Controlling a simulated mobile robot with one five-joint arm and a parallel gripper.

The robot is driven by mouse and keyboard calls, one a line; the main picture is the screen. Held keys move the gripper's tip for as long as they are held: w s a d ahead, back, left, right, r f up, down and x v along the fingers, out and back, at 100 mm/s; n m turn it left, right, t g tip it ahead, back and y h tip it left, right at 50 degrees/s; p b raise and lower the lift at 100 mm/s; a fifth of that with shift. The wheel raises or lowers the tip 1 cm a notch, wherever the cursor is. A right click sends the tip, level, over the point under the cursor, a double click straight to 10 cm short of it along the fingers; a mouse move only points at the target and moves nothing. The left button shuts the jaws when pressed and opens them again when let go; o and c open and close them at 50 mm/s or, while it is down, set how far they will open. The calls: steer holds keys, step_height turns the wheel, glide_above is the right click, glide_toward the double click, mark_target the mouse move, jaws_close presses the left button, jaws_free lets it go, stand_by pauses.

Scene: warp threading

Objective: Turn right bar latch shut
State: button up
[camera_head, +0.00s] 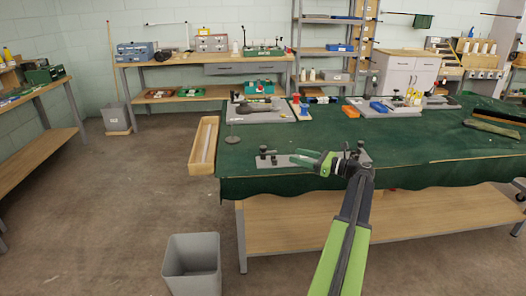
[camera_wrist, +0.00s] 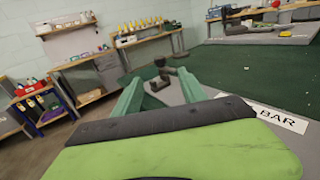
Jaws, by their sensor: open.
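In the head view, my gripper (camera_head: 305,158) points left, low over the front edge of the green-covered table (camera_head: 440,150). A grey latch plate (camera_head: 285,161) with dark upright posts (camera_head: 265,155) lies just left of the fingertips. In the wrist view, my two green fingers (camera_wrist: 160,88) are spread apart. A dark latch part (camera_wrist: 160,79) shows between and beyond them, apart from the fingers as far as I can see. A white label reading "BAR" (camera_wrist: 280,117) lies at the right. My gripper hides part of the plate, and I cannot tell the latch bar's angle.
A long wooden tray (camera_head: 204,146) hangs at the table's left edge. A round grey stand (camera_head: 233,139) is behind the plate. Boards with fixtures (camera_head: 262,108) stand farther back. A grey bin (camera_head: 191,263) is on the floor. Bare green cloth lies behind my gripper.

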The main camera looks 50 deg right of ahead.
mark_target(263, 146)
steer(key=x, duration=1.5)
steer(key=shift+w+a+f, duration=0.1)
steer(key=shift+w+a, duration=0.1)
steer(key=shift+w, duration=0.15)
